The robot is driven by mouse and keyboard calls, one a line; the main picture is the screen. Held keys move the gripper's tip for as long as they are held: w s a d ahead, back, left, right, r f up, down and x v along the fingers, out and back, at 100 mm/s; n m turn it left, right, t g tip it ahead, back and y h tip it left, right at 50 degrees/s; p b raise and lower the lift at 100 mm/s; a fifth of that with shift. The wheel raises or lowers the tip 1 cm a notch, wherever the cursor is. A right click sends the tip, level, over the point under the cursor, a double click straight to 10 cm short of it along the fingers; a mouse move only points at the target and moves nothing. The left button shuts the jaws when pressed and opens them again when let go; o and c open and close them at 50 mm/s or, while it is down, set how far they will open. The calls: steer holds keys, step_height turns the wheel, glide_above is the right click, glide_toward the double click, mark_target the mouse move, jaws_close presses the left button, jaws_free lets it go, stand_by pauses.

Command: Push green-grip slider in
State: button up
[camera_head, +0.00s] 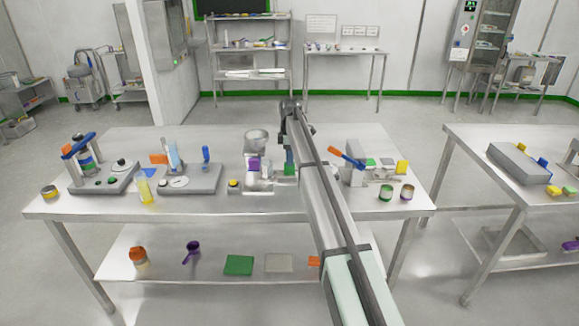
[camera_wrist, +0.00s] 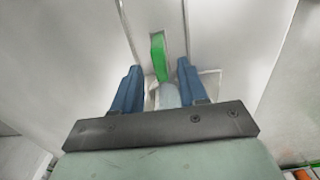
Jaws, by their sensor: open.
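The green grip of the slider (camera_wrist: 158,57) shows in the wrist view as an upright green bar on a pale metal surface. My gripper (camera_wrist: 157,75) is open, with one blue finger on each side of the lower end of the grip. Whether the fingers touch it I cannot tell. A pale rounded piece below the grip lies between the fingers. In the head view a green part (camera_head: 289,160) shows just left of my arm, beside a metal machine with a hopper (camera_head: 256,137) and a purple part. My fingers are hidden there.
The steel table (camera_head: 110,213) carries two grey fixtures at the left (camera_head: 192,183). A yellow-topped button (camera_head: 234,185) sits near the machine. The front table edge is mostly clear.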

mark_target(289, 174)
steer(key=shift+f, duration=2.3)
jaws_close()
